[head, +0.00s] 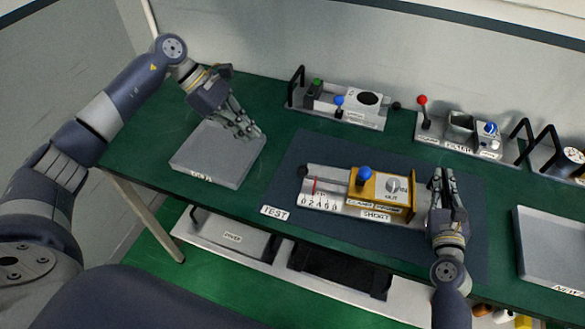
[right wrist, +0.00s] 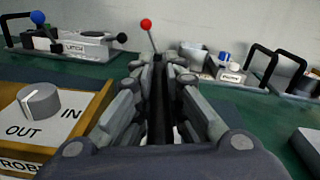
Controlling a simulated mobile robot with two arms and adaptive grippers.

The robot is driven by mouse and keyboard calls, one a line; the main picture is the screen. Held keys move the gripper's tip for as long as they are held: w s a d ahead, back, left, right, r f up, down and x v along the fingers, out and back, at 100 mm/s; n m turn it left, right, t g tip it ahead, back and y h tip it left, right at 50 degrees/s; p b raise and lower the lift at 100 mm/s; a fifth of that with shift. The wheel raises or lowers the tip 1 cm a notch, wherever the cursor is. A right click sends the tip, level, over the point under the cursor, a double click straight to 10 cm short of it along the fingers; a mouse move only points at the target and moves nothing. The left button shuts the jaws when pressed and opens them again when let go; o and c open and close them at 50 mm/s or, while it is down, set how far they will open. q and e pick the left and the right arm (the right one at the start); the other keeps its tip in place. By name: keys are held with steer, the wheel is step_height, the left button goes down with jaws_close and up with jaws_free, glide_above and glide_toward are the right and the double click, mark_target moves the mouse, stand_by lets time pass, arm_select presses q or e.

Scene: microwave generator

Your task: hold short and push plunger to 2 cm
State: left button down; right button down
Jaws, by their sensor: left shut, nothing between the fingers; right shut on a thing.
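The short unit, with a white plate labelled SHORT (head: 375,215), lies on the dark blue mat. At its left end is a plunger with a black knob (head: 303,172), beside a numbered scale (head: 318,203) and a thin red marker (head: 315,186). A brass block (head: 380,190) carries a blue knob (head: 364,175) and an IN/OUT dial (head: 393,186). My right gripper (head: 440,180) is at the unit's right end, shut on a dark upright part, apparently its handle, mostly hidden by the fingers. My left gripper (head: 250,132) is shut and empty above the left grey tray, apart from the plunger.
The left grey tray (head: 205,165) stands left of the mat (head: 290,165); another tray (head: 550,250) is at right. Behind stand a latch unit (head: 345,108) and a filter unit (head: 460,140) with a red-knobbed lever (head: 422,100). A TEST label (head: 275,212) is at the mat's front left.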

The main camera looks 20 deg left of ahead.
arm_select(q)
steer(key=shift+v, duration=0.95)
arm_select(e)
steer(key=shift+s+a+f, duration=0.1)
steer(key=shift+a+f, duration=0.05)
steer(key=shift+f, duration=0.35)
steer(key=c, duration=1.6)
jaws_free()
arm_select(q)
steer(key=shift+a, duration=0.2)
arm_select(e)
steer(key=shift+a, duration=0.1)
steer(key=shift+w+d+r, duration=0.1)
steer(key=shift+w+d, duration=0.15)
steer(key=shift+d, duration=0.1)
steer(key=shift+s, duration=0.5)
arm_select(q)
steer(key=shift+w, duration=0.15)
arm_select(e)
steer(key=s, duration=0.3)
steer(key=s+d, duration=0.1)
steer(key=s, duration=0.7)
steer(key=shift+d, duration=0.2)
